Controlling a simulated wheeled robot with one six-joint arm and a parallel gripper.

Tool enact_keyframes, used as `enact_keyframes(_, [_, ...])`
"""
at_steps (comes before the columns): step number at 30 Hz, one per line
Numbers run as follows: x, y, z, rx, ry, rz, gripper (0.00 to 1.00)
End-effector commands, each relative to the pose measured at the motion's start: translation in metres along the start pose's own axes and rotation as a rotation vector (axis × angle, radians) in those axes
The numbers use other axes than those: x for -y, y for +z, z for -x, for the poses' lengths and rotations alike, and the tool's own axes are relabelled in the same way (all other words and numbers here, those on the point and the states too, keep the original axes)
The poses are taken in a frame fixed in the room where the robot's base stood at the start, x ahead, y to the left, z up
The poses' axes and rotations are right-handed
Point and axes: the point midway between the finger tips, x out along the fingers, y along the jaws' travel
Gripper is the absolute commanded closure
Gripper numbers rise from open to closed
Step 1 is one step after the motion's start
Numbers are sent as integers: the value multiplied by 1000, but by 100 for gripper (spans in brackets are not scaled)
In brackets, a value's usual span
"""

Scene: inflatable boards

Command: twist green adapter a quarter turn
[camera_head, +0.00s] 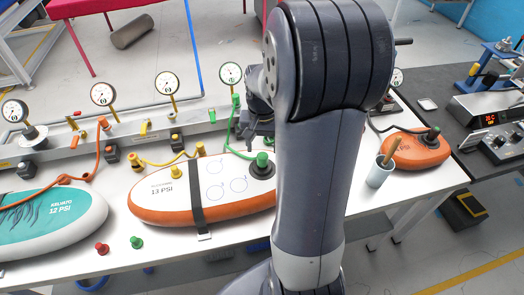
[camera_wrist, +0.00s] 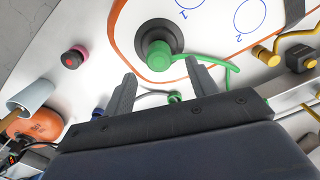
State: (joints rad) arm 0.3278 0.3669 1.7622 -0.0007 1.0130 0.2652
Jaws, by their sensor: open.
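The green adapter (camera_head: 262,159) stands upright on the black valve (camera_head: 262,171) at the right end of a white-topped, orange-sided board (camera_head: 222,207). A thin green hose (camera_head: 229,130) runs from it to the green fitting (camera_head: 236,101) on the rail. In the wrist view the adapter (camera_wrist: 159,57) sits in the round black valve, just beyond and between my fingertips. My gripper (camera_wrist: 161,72) is open and empty, with its fingers apart and not visibly touching the adapter. In the head view my arm hides part of the gripper and the board's right end.
A black strap (camera_head: 195,190) crosses the board. Yellow fittings (camera_head: 176,172) stand at its back edge. A teal board (camera_head: 50,222) lies left. Loose red (camera_head: 102,248) and green (camera_head: 136,242) caps lie in front.

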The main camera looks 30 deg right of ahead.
Motion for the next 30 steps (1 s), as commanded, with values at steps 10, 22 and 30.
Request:
enact_keyframes(10, [0,0,-40,2,0,-2,45])
enact_keyframes(22, [0,0,-43,-1,-1,-2,51])
enact_keyframes(30, [0,0,-43,-1,-1,-2,73])
